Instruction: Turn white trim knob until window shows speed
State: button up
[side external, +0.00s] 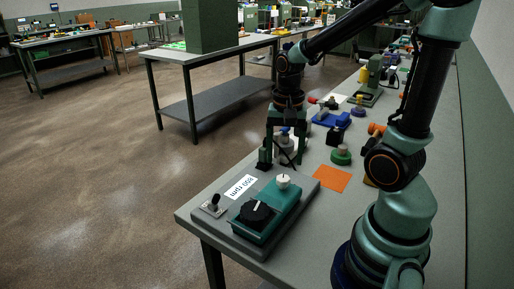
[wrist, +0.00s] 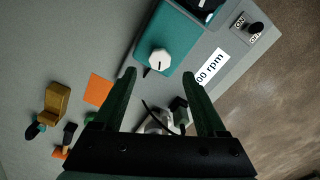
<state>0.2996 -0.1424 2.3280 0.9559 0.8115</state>
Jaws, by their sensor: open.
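The white trim knob (side external: 283,181) stands on the far end of a teal box (side external: 283,214). In the wrist view the faceted white knob (wrist: 160,58) has a black pointer at its lower left. A black round dial (side external: 256,214) sits on the near end of the box and is cut off in the wrist view (wrist: 205,6); I cannot read any window in it. A white label (side external: 241,187) beside the box ends in "rpm"; its digits are hard to read. My gripper (wrist: 159,74) is open and empty, its fingers apart on either side below the knob, not touching it.
A toggle switch on a plate (side external: 212,206) marked ON stands beside the box. An orange square (side external: 332,178) and a green round object (side external: 341,155) lie on the bench near the box. Several parts stand farther back. The bench's left edge is close to the box.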

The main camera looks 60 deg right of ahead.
aim_at(283, 178)
jog(key=shift+r, duration=0.1)
jog(key=shift+r, duration=2.95)
jog(key=shift+f, duration=0.1)
notch_tip(283, 178, down, 12)
jog(key=shift+r, duration=0.1)
jog(key=c, duration=1.2)
grip_shut()
